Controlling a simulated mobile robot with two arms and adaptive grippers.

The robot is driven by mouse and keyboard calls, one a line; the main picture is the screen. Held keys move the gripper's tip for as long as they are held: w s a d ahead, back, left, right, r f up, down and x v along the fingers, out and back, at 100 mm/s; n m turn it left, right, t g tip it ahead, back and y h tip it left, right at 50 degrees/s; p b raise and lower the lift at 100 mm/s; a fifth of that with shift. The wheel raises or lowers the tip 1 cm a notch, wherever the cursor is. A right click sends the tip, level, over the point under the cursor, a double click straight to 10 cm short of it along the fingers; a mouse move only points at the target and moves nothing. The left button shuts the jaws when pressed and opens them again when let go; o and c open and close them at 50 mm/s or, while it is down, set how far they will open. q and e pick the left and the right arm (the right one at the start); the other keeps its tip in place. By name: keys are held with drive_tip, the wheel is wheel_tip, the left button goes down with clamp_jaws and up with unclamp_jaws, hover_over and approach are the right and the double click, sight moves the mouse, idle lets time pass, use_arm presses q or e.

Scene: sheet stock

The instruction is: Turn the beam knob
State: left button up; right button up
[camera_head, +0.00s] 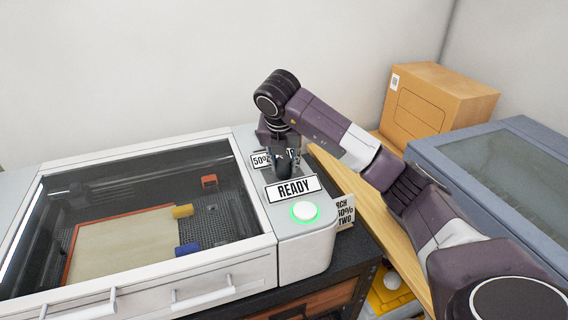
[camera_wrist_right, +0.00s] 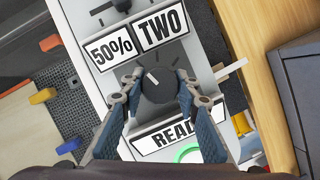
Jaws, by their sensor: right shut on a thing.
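The beam knob (camera_wrist_right: 158,92) is a dark round dial with a white pointer line, on the white control panel of the machine (camera_head: 300,256). In the right wrist view the pointer leans toward the upper left. My right gripper (camera_wrist_right: 157,88) is shut on the knob, with one finger on each side of it. In the head view the gripper (camera_head: 284,165) comes down over the panel and hides most of the knob. Signs "50%" (camera_wrist_right: 111,49) and "TWO" (camera_wrist_right: 161,31) sit above the knob. My left gripper is not in view.
A "READY" sign (camera_head: 292,188) and a green-lit white button (camera_head: 305,211) are in front of the knob. A clear lid (camera_head: 130,190) covers a bed with a pale sheet (camera_head: 125,245). A cardboard box (camera_head: 435,105) and a blue-grey case (camera_head: 490,150) stand at right.

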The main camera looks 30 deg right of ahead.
drive_tip(key=shift+r, duration=0.1)
drive_tip(key=o, duration=1.2)
drive_tip(key=shift+c, duration=0.2)
drive_tip(key=v, duration=1.2)
